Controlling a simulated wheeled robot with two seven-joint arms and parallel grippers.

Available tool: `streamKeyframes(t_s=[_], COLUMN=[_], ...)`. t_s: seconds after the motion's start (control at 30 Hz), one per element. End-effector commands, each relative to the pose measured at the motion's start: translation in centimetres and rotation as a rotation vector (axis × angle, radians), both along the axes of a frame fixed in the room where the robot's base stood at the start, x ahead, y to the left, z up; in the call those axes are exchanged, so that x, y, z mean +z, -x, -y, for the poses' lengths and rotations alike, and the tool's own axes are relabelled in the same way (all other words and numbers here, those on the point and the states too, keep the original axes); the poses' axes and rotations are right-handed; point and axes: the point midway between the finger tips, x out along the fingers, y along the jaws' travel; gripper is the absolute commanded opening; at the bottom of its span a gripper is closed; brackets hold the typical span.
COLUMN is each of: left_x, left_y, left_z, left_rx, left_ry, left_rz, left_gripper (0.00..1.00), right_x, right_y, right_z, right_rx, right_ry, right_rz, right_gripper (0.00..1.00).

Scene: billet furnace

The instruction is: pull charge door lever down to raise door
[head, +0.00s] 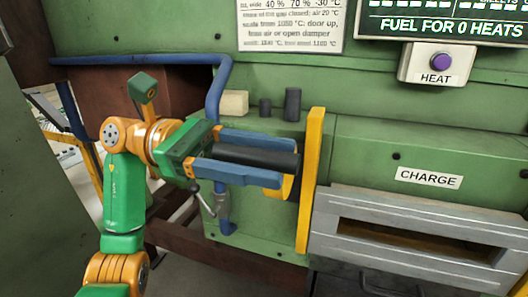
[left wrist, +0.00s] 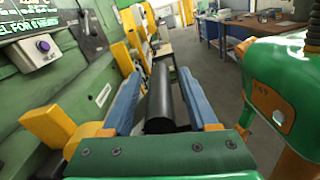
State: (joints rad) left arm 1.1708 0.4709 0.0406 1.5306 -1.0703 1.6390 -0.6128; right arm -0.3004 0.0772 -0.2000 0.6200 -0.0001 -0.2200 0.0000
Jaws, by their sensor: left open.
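The charge door lever is a yellow bar (head: 311,180) with a black cylindrical grip (head: 258,158) sticking out to the left. The grip also shows in the left wrist view (left wrist: 160,95). My left gripper (head: 283,161) is open, with one blue finger above the grip and one below it. In the left wrist view the fingers (left wrist: 160,76) lie on either side of the grip, with gaps visible. The charge door (head: 415,238) is a grey slatted panel with a dark slot, under the CHARGE label (head: 429,178). My right gripper is in neither view.
A blue pipe (head: 217,85) runs along the green furnace wall behind my left arm. A HEAT button box (head: 438,62) and a display (head: 440,20) are above. Small blocks (head: 234,103) sit on the ledge. Open floor and tables (left wrist: 220,45) show in the left wrist view.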

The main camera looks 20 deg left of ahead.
Motion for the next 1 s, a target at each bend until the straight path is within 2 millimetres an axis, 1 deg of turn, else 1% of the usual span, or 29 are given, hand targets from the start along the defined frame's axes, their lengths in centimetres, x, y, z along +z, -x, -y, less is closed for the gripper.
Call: streamKeyframes(t_s=[0.07, 0.1, 0.17, 0.2, 0.27, 0.3, 0.33, 1.0], left_x=[-0.04, -0.04, -0.04, -0.04, -0.05, -0.05, -0.06, -0.10], left_y=[-0.01, -0.01, -0.02, -0.01, -0.01, -0.01, -0.01, -0.01], left_z=[-0.02, -0.03, -0.04, -0.04, -0.04, -0.05, -0.05, -0.05], left_rx=[0.000, 0.000, 0.000, 0.000, 0.000, 0.000, 0.000, -0.001], left_ry=[0.000, 0.000, 0.000, 0.000, 0.000, 0.000, 0.000, -0.001], left_rz=[-0.001, -0.001, -0.001, -0.001, -0.001, -0.001, -0.001, -0.003], left_gripper=[0.59, 0.57, 0.40, 0.30, 0.13, 0.03, 0.00, 0.00], right_x=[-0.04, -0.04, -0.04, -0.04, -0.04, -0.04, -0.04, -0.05], right_y=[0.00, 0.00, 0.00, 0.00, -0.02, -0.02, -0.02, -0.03], right_z=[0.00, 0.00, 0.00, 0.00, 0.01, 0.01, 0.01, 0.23], right_rx=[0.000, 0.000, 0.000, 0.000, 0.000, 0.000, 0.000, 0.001], right_ry=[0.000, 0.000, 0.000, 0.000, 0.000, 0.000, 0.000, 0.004], right_rz=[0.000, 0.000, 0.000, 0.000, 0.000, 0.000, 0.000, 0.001], right_gripper=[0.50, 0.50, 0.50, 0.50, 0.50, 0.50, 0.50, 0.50])
